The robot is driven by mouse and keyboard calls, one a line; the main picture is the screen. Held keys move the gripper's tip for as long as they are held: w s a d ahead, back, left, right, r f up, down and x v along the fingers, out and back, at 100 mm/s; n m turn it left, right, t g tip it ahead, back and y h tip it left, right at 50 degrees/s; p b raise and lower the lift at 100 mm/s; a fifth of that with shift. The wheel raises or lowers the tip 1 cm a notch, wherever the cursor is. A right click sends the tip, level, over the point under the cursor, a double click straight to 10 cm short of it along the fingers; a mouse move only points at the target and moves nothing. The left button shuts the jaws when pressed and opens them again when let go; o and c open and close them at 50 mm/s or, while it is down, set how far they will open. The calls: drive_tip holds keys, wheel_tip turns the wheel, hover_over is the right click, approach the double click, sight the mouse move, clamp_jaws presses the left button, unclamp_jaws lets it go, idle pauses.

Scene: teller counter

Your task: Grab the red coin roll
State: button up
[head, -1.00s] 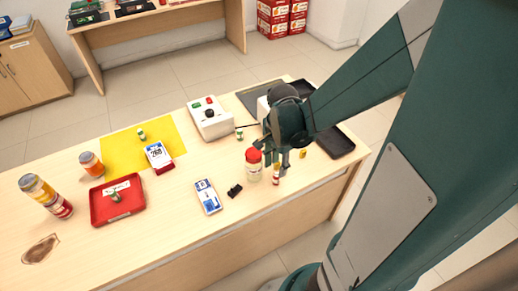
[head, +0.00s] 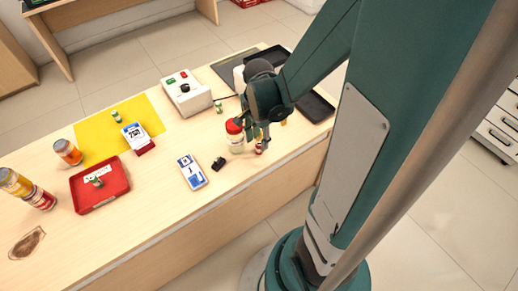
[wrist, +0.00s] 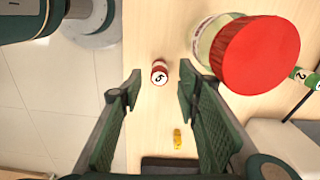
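The red coin roll (wrist: 159,72) stands on the counter, red and white with a 5 on its top in the wrist view. In the head view the red coin roll (head: 259,148) is partly hidden by my gripper. My gripper (wrist: 158,90) is open, pointing down, with one finger on each side of the roll's line. The roll shows in the gap near the fingertips, with space on both sides, and nothing is held. In the head view my gripper (head: 260,132) is at the counter's front edge, right of the red-lidded jar.
The red-lidded jar (wrist: 255,55) stands close to the right finger. A yellow coin roll (wrist: 177,138) and a green one (wrist: 302,76) are nearby. A black stamp-like object (head: 218,164), blue-white pack (head: 191,171), red tray (head: 100,185) and coin machine (head: 186,92) lie left.

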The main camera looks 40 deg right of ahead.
sight(259, 144)
drive_tip(key=shift+f, duration=0.1)
idle(0.3)
drive_tip(key=shift+f+b, duration=1.05)
drive_tip(key=shift+f, duration=1.45)
drive_tip(key=shift+c, duration=0.6)
clamp_jaws()
